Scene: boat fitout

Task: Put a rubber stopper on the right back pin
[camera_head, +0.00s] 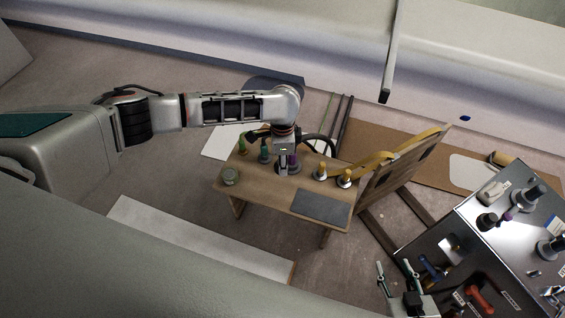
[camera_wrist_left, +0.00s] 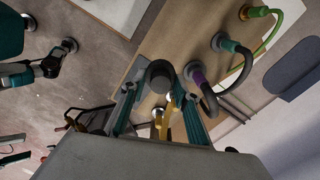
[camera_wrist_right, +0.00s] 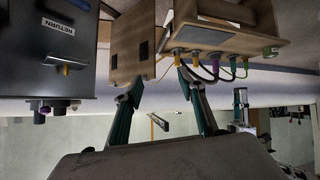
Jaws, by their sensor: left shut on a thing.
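My left gripper (camera_head: 283,168) is above the wooden bench, beside the purple-collared fitting (camera_head: 293,161). In the left wrist view its fingers are closed around a dark grey cylindrical piece (camera_wrist_left: 158,74), which looks like a rubber stopper. The metal box (camera_head: 455,235) at the right carries upright dark posts: one at the back (camera_head: 535,193), one nearer (camera_head: 487,221) and one at the right edge (camera_head: 549,247). Which one is the right back pin is unclear. My right gripper (camera_head: 394,270) is beside the box's near left corner. Its fingers are apart and empty in the right wrist view (camera_wrist_right: 158,82).
Green (camera_head: 242,145), teal (camera_head: 264,153) and yellow (camera_head: 320,171) fittings stand in a row on the bench (camera_head: 260,193), some with hoses. A round jar (camera_head: 230,176) stands at its left end. A slanted wooden board (camera_head: 395,172) stands between bench and box.

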